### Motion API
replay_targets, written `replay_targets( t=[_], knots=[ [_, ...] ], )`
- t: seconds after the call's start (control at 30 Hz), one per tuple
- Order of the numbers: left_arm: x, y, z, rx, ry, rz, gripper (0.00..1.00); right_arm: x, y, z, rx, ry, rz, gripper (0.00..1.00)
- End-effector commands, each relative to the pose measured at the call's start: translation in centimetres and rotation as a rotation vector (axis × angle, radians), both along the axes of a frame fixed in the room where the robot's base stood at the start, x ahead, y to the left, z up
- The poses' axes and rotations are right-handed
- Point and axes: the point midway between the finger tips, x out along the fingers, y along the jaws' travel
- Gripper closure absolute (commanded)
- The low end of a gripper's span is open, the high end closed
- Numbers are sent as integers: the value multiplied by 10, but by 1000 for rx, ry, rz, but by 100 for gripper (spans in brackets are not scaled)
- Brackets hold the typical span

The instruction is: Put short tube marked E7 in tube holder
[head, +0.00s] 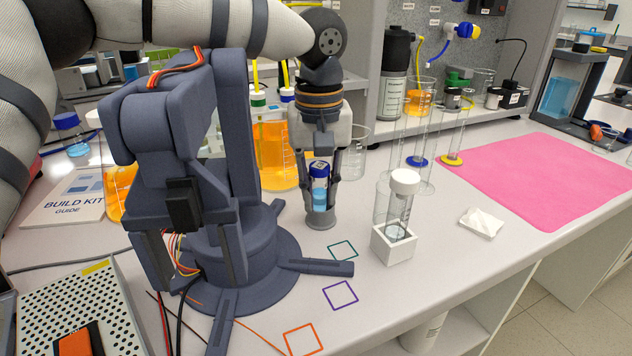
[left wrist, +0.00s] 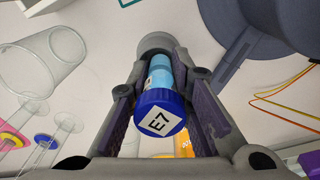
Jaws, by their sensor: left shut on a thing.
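The short tube marked E7 has a blue cap (head: 319,170) and light blue liquid. In the left wrist view its cap (left wrist: 160,112) carries a white label reading E7. My left gripper (head: 321,190) is shut on the tube from both sides and holds it upright; the fingers also show in the left wrist view (left wrist: 162,82). A grey round holder (head: 321,219) stands directly below; the tube's lower end is at or in its mouth, and I cannot tell how deep. A white square holder (head: 393,246) to the right holds a white-capped tube (head: 403,183). My right gripper is not in view.
A dark blue-grey desktop arm (head: 238,250) stands close on the left. Glass cylinders (head: 418,150) and an orange-filled beaker (head: 277,155) stand behind. A pink mat (head: 560,180) lies at right. The table front has coloured square outlines (head: 340,294) and free room.

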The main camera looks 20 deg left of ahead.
Motion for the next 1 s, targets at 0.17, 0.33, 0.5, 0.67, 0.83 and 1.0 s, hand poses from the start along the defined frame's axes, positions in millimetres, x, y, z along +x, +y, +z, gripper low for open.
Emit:
replay_targets(
  t=[0.17,0.33,0.5,0.67,0.83,1.0],
  knots=[
    [-4,-3,-21,-2,38,-1,99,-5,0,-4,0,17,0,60],
    [-4,-3,-25,-2,46,-1,99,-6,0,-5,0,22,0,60],
    [-4,-3,-27,-3,50,0,57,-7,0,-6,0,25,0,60],
    [-4,-3,-27,-2,50,-1,57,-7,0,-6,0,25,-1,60],
    [-4,-3,-24,-2,45,-2,57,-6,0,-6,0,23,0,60],
    [-3,-3,-22,-1,41,-2,57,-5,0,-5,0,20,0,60]
  ],
)
